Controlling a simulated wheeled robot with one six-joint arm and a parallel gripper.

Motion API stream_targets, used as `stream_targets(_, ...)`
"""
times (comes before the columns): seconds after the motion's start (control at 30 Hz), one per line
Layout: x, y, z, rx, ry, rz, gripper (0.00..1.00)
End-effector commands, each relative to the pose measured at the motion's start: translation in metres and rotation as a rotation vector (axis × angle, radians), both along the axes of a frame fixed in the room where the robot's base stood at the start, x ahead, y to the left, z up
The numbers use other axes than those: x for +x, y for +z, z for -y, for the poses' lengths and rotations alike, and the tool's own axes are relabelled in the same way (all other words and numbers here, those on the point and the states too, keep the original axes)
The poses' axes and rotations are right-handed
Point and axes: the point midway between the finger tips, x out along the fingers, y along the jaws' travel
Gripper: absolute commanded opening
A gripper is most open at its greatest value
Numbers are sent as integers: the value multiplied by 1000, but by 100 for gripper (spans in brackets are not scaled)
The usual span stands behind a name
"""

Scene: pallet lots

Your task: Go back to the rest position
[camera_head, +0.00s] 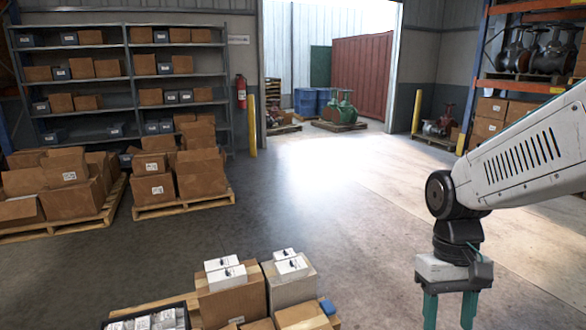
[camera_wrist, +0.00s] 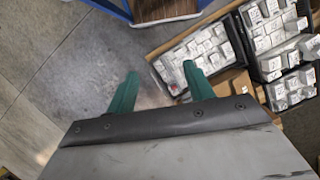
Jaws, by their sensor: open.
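My gripper (camera_head: 450,310) hangs at the lower right in the head view, its teal fingers pointing down and apart. It also shows in the wrist view (camera_wrist: 160,85), with nothing between the fingers. In the head view it is to the right of a near pallet (camera_head: 165,309) with boxes, over or in front of bare floor. In the wrist view the right finger overlaps the edge of a black tray (camera_wrist: 153,56) of small white boxes. The fingertips' height above the floor cannot be told.
Cardboard boxes (camera_head: 232,300) with white cartons on top stand at the bottom middle. Loaded pallets (camera_head: 185,205) and shelving (camera_head: 125,70) are at the left. A yellow post (camera_head: 252,125) stands by the doorway. Racking (camera_head: 520,85) is at the right. The middle floor (camera_head: 330,200) is clear.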

Motion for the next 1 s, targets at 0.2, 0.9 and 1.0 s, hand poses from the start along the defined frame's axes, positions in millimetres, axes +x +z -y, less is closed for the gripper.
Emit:
stream_targets(0.2,-58,39,3,-10,-56,114,52)
stream_targets(0.9,-107,86,7,-1,-67,399,52)
stream_targets(1.0,-107,86,7,-1,-67,399,52)
